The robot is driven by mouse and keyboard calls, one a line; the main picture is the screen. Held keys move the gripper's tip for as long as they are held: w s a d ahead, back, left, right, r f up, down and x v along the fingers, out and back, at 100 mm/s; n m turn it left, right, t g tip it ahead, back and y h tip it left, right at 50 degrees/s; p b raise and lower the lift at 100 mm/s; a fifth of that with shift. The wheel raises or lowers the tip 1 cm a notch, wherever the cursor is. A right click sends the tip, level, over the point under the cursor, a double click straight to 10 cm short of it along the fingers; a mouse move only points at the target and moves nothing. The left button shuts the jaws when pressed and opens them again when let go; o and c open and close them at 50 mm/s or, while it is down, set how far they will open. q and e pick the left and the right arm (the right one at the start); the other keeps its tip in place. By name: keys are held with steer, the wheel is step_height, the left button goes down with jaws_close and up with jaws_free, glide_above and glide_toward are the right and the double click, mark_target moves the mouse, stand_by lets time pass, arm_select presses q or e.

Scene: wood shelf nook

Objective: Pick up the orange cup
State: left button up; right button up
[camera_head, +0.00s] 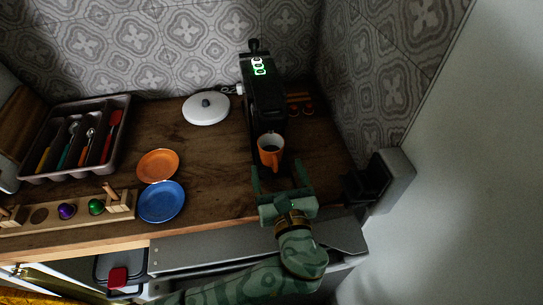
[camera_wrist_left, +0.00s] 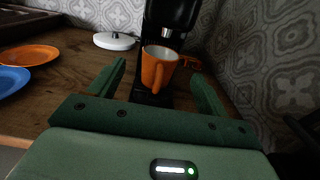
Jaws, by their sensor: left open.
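The orange cup (camera_head: 270,154) stands upright at the foot of the black coffee machine (camera_head: 262,97), under its spout. In the left wrist view the cup (camera_wrist_left: 155,66) shows between and beyond the two green fingers. My left gripper (camera_head: 283,180) is open and empty, just in front of the cup, with its fingers pointing at it; in the left wrist view the gripper (camera_wrist_left: 158,84) has a clear gap between its fingers. My right gripper is not in view.
An orange plate (camera_head: 158,165) and a blue plate (camera_head: 161,202) lie left of my gripper. A patterned wall (camera_head: 345,110) bounds the right.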

mark_target(274, 153)
arm_select(q)
steer(key=w, duration=0.2)
steer(key=w+b, duration=0.1)
steer(key=shift+w+a+f, duration=0.1)
steer(key=shift+w+a, duration=0.05)
steer(key=shift+a, duration=0.15)
steer(key=w+b, duration=0.2)
steer(key=w, duration=0.1)
steer(key=w+b, duration=0.1)
steer(key=b, duration=0.1)
steer(key=shift+w+a+f, duration=0.15)
steer(key=shift+a+f, duration=0.15)
steer(key=shift+f, duration=0.1)
steer(key=shift+w+r, duration=0.1)
steer(key=shift+w, duration=0.25)
steer(key=shift+a+r, duration=0.1)
steer(key=shift+r, duration=0.2)
steer(key=shift+c, duration=0.4)
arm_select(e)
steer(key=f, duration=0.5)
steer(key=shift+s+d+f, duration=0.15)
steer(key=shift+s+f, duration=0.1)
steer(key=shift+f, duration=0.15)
arm_select(q)
steer(key=c, duration=1.2)
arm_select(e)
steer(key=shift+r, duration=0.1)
